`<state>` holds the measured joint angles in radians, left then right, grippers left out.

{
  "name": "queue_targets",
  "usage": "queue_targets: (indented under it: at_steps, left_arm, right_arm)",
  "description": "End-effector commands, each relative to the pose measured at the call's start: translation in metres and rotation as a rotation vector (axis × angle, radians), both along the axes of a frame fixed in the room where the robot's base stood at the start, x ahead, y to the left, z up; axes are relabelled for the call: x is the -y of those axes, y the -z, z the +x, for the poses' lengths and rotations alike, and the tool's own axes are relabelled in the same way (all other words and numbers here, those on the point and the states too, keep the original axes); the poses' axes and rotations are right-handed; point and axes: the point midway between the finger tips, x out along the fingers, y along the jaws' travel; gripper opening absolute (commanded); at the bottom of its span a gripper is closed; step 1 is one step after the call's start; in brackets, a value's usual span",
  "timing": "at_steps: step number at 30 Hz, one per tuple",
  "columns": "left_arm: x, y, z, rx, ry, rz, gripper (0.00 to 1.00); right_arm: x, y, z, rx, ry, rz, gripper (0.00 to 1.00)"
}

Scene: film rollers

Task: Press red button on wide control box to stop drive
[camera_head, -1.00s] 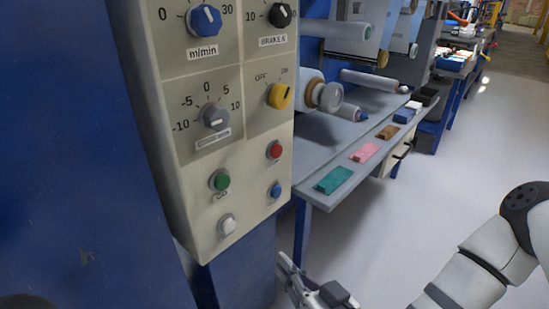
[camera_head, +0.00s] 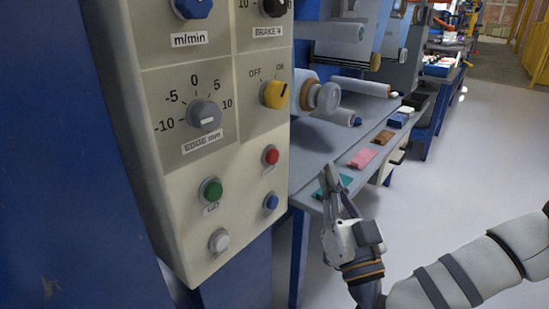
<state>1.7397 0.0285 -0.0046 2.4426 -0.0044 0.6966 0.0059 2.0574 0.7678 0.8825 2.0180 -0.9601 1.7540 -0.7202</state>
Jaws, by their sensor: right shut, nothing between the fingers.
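The wide control box (camera_head: 165,95) is a cream panel filling the left of the head view. Its red button (camera_head: 271,155) sits at the right of the panel, above a blue button (camera_head: 271,201) and right of a green button (camera_head: 211,190). A white button (camera_head: 219,241) is at the lower left. My right gripper (camera_head: 329,174) is shut and empty, pointing up, to the right of the box and a little lower than the red button, apart from it in the picture. My left gripper is not in view.
The box also carries a yellow switch (camera_head: 274,93) and a grey knob (camera_head: 204,116). Behind my right gripper is a grey bench (camera_head: 313,150) with film rollers (camera_head: 326,97), a teal block (camera_head: 340,182) and a pink block (camera_head: 361,159). Open floor (camera_head: 450,180) lies to the right.

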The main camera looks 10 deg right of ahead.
Motion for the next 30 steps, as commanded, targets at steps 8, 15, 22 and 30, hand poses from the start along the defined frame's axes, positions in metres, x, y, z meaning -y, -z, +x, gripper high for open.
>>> queue_targets:
  at_steps: [8,15,22,30]
  left_arm:
    - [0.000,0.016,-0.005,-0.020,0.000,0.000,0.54]
    - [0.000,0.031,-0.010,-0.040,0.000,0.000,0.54]
    - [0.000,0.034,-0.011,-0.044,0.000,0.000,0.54]
    - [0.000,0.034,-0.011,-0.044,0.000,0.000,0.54]
  right_arm:
    - [-0.018,0.005,0.023,-0.001,-0.001,0.001,0.00]
    - [-0.040,0.004,0.051,-0.003,-0.001,0.001,0.00]
    - [-0.053,0.001,0.067,-0.001,-0.002,-0.001,0.00]
    - [-0.054,0.000,0.069,-0.001,-0.002,0.000,0.00]
